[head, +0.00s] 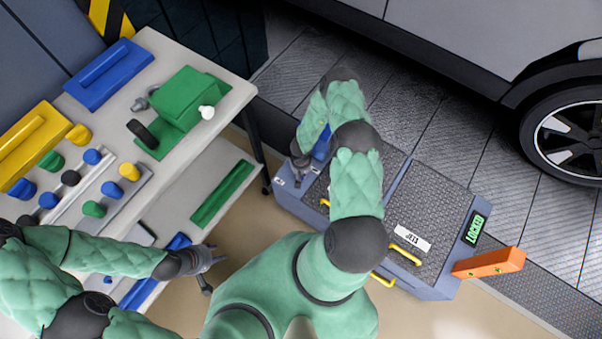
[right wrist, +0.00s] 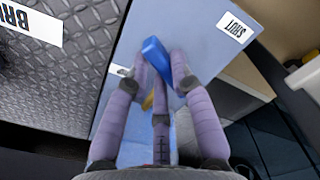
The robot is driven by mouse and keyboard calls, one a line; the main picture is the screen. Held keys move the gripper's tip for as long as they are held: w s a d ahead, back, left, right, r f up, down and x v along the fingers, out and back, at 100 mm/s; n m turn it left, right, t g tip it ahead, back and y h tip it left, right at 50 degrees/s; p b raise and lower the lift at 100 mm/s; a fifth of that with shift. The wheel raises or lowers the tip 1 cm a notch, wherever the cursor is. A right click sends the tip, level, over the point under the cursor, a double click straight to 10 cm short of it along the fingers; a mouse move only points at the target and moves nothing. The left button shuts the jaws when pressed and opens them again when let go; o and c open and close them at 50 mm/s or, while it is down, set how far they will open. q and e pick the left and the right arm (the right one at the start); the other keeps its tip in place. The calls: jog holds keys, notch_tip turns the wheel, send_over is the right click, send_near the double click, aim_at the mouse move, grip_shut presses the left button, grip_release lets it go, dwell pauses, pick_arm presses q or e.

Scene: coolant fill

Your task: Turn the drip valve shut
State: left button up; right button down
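The drip valve's blue handle (head: 322,145) is at the back left end of the blue-grey floor box (head: 445,275). In the right wrist view the blue handle (right wrist: 157,58) lies at a slant between my right gripper's fingertips (right wrist: 160,68). They close in on its two sides and appear to touch it. A white SHUT label (right wrist: 235,27) is on the box to the right of the handle. The valve's base is hidden behind the fingers. In the head view my right gripper (head: 303,163) is beside the handle. My left gripper (head: 215,272) is open and empty, beside the workbench.
The box has dark tread lids, yellow handles (head: 405,255), a LOCKED sign (head: 475,229) and an orange block (head: 488,263) at its right end. A workbench (head: 230,100) with a green device (head: 187,105) and coloured knobs stands left. A car (head: 470,40) is at the back.

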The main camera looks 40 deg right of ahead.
jog(key=shift+a, duration=0.1)
dwell(0.3)
jog(key=shift+a+m, duration=0.3)
jog(key=shift+m, duration=0.8)
jog(key=m, duration=0.2)
jog(key=a+m, duration=0.1)
jog(key=shift+w+m, duration=0.3)
jog(key=shift+m, duration=0.1)
jog(key=m, duration=0.2)
jog(key=w+m, duration=0.1)
jog(key=m, duration=0.1)
jog(key=a+m, duration=0.1)
jog(key=m, duration=0.1)
jog(key=shift+w, duration=0.2)
jog(key=shift+a, duration=0.1)
jog(key=c, duration=1.1)
grip_release()
jog(key=shift+o, duration=0.2)
jog(key=shift+r, duration=0.1)
